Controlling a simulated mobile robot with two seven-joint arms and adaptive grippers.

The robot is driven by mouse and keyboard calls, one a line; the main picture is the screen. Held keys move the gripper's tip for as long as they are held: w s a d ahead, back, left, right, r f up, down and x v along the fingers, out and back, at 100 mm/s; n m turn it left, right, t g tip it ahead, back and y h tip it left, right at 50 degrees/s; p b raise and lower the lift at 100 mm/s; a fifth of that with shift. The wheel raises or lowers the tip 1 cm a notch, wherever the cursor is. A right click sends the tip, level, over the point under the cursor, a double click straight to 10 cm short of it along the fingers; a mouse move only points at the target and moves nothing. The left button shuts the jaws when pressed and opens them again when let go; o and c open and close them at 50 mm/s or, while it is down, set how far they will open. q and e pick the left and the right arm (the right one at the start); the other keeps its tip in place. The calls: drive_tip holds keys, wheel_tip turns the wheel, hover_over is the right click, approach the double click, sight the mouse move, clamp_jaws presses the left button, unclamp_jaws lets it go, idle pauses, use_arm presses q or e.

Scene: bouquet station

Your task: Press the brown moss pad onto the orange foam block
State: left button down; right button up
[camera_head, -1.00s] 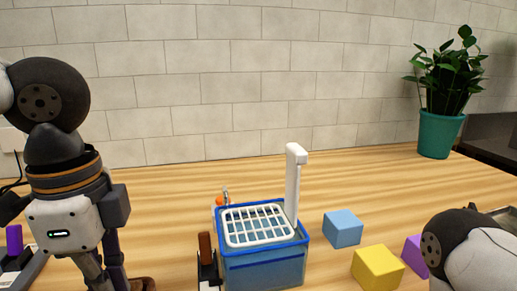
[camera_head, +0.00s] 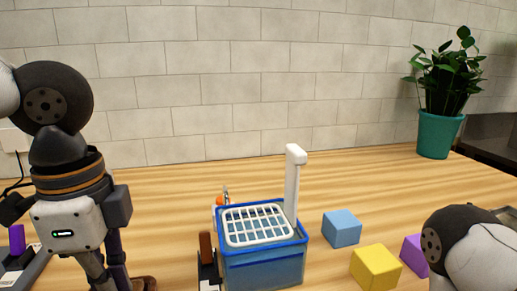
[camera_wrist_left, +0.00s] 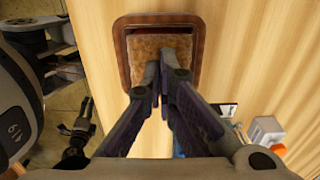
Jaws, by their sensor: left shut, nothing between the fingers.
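A brown, rough-textured pad (camera_wrist_left: 150,47), which looks like the moss pad, lies inside a dark brown rimmed tray (camera_wrist_left: 125,30) in the left wrist view. My left gripper (camera_wrist_left: 161,68) is shut and empty, with its fingertips over the pad; I cannot tell if they touch it. They hide part of the pad. In the head view the tray's edge (camera_head: 146,284) shows at the bottom, beside my left gripper's fingers. I cannot make out the orange foam block in either view. My right gripper is not in view; only part of my right arm shows at lower right.
A blue basin (camera_head: 262,270) with a white rack (camera_head: 256,225) and a white post (camera_head: 292,185) stands mid-table. Blue (camera_head: 342,228), yellow (camera_head: 376,268) and purple (camera_head: 413,254) blocks lie to its right. A potted plant (camera_head: 438,133) stands at back right.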

use_arm(q)
drive_tip(key=shift+f, duration=0.2)
drive_tip(key=shift+r, duration=3.65)
